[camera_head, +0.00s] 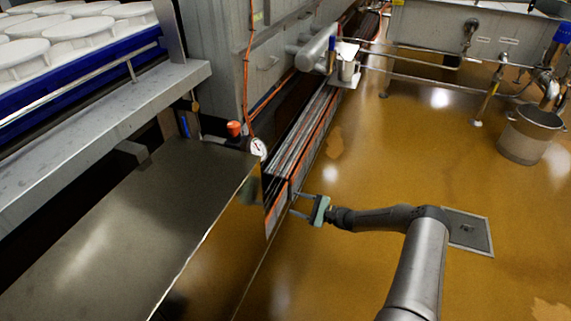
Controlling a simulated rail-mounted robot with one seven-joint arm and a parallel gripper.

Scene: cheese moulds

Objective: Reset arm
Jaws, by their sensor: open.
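My gripper (302,205) is at the end of my arm, in the middle of the head view. Its two thin fingers point left and stand apart, with nothing visible between them. The green-grey gripper body is just right of the end of a long stack of orange-edged bars (292,150). The fingertips are close to the bars' near end; I cannot tell whether they touch. My arm reaches in from the lower right, above the floor.
White cheese moulds (75,30) stand in a blue tray (60,85) at the upper left. A metal bucket (527,140) stands at the right. The brown floor (400,140) is largely open.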

